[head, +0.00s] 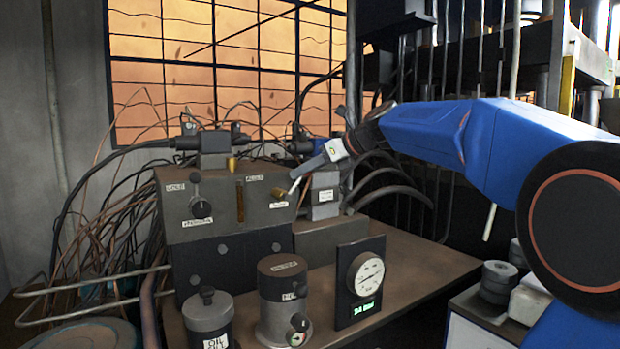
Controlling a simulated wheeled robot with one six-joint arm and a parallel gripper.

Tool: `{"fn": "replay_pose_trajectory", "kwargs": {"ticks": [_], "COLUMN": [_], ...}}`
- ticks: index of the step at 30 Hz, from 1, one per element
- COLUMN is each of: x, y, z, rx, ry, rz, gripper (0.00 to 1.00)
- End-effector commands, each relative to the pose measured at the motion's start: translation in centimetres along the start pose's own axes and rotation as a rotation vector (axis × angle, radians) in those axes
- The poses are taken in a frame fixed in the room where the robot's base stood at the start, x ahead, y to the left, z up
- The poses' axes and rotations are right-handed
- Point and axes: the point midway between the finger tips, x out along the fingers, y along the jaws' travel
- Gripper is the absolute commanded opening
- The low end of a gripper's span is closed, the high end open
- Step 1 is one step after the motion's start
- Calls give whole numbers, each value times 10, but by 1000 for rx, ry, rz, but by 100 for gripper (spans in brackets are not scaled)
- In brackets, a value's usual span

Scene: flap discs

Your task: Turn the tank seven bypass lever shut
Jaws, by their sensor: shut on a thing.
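My gripper (300,173) reaches in from the right, in front of the grey valve box (222,225) near its upper right corner. It is shut on a small pale lever (294,188), which slants down and left from the fingers. A small white label (280,205) is just below the lever, too small to read, so I cannot confirm it names tank seven. The lever's pivot is hidden by the fingers or too small to make out. A black rotary lever (201,208) is on the left of the same box face, apart from my gripper.
A dial gauge (367,275) with a green readout stands on the bench (420,262). A dark canister (284,295) and a grey lidded jar (208,318) stand in front of the box. Loose cables crowd the left. The bench right of the gauge is clear.

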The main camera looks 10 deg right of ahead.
Motion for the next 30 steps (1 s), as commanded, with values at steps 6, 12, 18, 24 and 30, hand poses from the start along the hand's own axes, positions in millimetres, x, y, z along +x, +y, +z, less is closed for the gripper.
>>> {"fn": "replay_pose_trajectory", "kwargs": {"ticks": [6, 12, 18, 24, 30], "x": [3, 7, 10, 14, 15], "y": [17, 30, 40, 46, 48], "z": [11, 18, 22, 23, 23], "rx": [-163, -299, -406, -478, -516], "ry": [99, 183, 250, 296, 323], "rz": [-80, -155, -214, -255, -277], "gripper": [0, 0, 0, 0, 0]}}
